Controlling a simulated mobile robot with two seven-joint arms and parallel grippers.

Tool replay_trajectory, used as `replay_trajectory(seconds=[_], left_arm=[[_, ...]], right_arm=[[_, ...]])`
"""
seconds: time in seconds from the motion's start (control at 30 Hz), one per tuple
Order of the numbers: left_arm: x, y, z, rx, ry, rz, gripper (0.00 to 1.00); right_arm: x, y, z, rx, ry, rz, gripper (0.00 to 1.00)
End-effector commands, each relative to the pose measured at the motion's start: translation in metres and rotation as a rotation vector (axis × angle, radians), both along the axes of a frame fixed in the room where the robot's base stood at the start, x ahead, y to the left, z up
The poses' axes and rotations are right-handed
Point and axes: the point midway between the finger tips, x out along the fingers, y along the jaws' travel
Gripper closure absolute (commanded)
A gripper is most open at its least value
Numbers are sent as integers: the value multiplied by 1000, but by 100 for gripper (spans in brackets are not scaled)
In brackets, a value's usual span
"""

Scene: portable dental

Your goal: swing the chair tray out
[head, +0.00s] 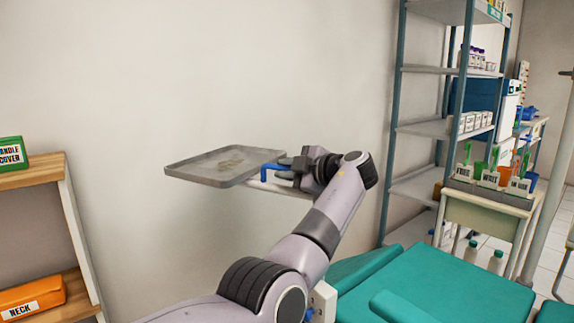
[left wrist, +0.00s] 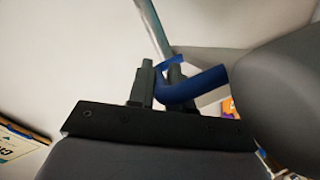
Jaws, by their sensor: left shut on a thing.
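The chair tray (head: 215,170) is a flat grey metal tray with a low rim, in the middle of the head view in front of the bare wall. A blue handle (head: 268,172) sits at its right edge, and a pale support arm (head: 275,189) runs below it. My left gripper (head: 288,170) is at the tray's right side, shut on the blue handle. In the left wrist view the blue handle (left wrist: 195,88) passes between the two dark fingers (left wrist: 160,84). My right gripper is not in view.
The teal dental chair (head: 450,285) is at the lower right. A metal shelf rack (head: 430,128) with boxes and bottles stands behind it. A small cart (head: 485,212) with labelled holders is at the right. A wooden shelf (head: 40,225) is at the left. The wall area around the tray is clear.

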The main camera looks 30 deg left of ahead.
Motion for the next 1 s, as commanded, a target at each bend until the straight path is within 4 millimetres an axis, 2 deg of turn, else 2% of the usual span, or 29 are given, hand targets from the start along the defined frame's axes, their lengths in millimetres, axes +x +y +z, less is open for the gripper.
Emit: replay_trajectory(seconds=[0.43, 0.97, 1.0], left_arm=[[-15, -8, -1, -3, 2, 126, 100], [-17, -9, -2, -5, 3, 139, 100], [-17, -9, -2, -5, 3, 139, 74]], right_arm=[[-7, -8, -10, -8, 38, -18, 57], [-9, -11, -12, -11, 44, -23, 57], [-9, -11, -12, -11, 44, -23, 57]])
